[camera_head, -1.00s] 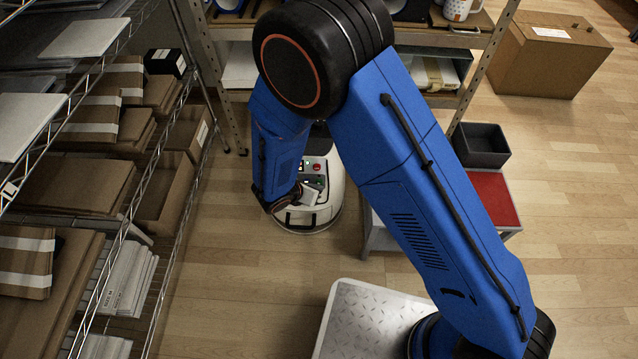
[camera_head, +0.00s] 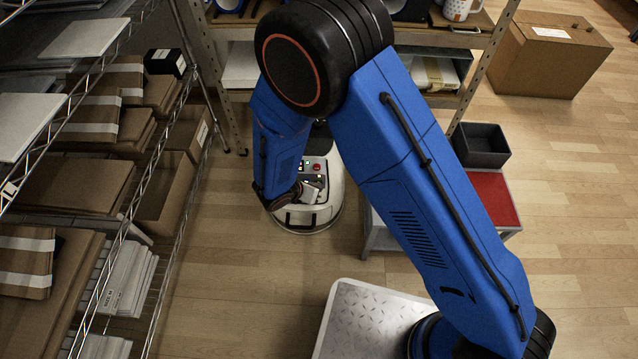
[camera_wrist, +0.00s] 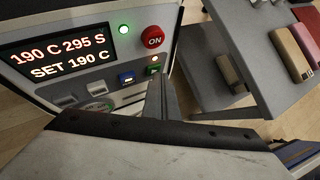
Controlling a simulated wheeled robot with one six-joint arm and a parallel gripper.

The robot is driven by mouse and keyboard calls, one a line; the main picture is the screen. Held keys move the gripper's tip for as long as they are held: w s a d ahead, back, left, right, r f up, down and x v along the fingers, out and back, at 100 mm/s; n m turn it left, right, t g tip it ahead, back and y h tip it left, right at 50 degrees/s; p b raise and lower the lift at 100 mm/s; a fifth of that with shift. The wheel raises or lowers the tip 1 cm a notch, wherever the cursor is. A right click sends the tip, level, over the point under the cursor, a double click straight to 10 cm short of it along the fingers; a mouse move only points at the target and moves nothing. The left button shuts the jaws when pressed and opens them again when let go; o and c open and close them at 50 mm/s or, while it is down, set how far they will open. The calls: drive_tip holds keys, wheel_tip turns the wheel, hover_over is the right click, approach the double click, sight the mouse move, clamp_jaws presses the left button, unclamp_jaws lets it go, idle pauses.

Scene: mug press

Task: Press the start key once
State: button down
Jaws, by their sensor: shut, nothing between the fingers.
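The press control panel (camera_wrist: 85,65) shows in the wrist view with a lit display (camera_wrist: 60,55) reading 190 C 295 S and SET 190 C. A red ON button (camera_wrist: 153,37) is at its right. I cannot read which is the start key. My gripper (camera_wrist: 160,95) is shut and empty, its tip just below the green key in the picture; contact cannot be told. The white press (camera_head: 308,217) shows in the head view, partly hidden by my arm.
A grey table with a red top (camera_head: 494,197) and a dark bin (camera_head: 481,146) stands right of the press. A wire shelf with cartons (camera_head: 75,185) is on the left. A rack with mugs (camera_head: 458,10) is behind. The floor in front is clear.

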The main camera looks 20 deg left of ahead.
drive_tip(key=shift+s+d+r, duration=0.2)
drive_tip(key=shift+s, duration=0.6)
drive_tip(key=s, duration=0.3)
drive_tip(key=s+d+r, duration=0.1)
drive_tip(key=shift+s+r, duration=0.1)
drive_tip(key=shift+s, duration=0.25)
idle(0.9)
